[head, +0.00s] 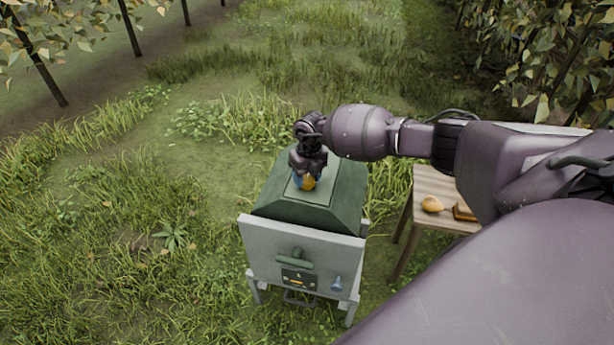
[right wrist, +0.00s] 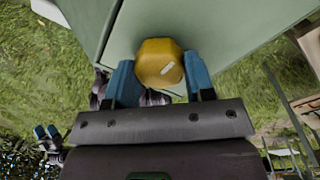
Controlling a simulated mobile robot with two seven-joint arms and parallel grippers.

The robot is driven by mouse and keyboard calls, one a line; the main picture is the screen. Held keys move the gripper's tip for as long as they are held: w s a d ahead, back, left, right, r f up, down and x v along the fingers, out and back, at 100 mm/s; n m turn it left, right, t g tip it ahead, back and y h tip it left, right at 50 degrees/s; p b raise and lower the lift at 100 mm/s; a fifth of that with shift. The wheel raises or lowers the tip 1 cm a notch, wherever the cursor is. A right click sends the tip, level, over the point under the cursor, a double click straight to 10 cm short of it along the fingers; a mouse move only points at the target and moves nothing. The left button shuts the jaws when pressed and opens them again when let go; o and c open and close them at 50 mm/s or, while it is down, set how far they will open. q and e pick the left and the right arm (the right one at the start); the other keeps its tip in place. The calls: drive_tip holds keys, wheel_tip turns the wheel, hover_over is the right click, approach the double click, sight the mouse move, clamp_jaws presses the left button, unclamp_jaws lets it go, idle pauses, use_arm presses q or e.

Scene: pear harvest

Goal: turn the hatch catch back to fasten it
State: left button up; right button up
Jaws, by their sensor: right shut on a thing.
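The hatch catch (head: 309,183) is a yellow knob on the hatch (head: 316,194) in the sloped green top of a box. In the right wrist view the catch (right wrist: 156,58) shows a short white mark, slanted in the picture. My right gripper (head: 306,176) is over the hatch. Its blue fingers (right wrist: 160,82) are shut on the catch, one on each side. The catch's underside is hidden. Two small blue fingers at lower left of the right wrist view look like my left gripper (right wrist: 46,133); they are too small to judge.
The box's pale grey front (head: 258,247) has a green handle (head: 294,259), a dark plate (head: 298,280) and a blue peg (head: 336,284). A wooden table (head: 428,184) at right holds an orange-yellow fruit (head: 432,204) and a brown object (head: 463,212). Grass to the left is open.

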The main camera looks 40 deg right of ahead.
sight(309, 178)
drive_tip(key=o, duration=0.8)
drive_tip(key=shift+o, duration=0.6)
drive_tip(key=shift+r, duration=0.3)
use_arm(q)
drive_tip(key=shift+w+r+p, duration=0.2)
drive_tip(key=shift+r+p, duration=0.45)
drive_tip(key=shift+r, duration=0.05)
use_arm(e)
wheel_tip(309, 178, up, 10)
drive_tip(key=shift+d+r, duration=0.15)
drive_tip(key=shift+d, duration=0.25)
use_arm(q)
drive_tip(key=shift+w, duration=0.1)
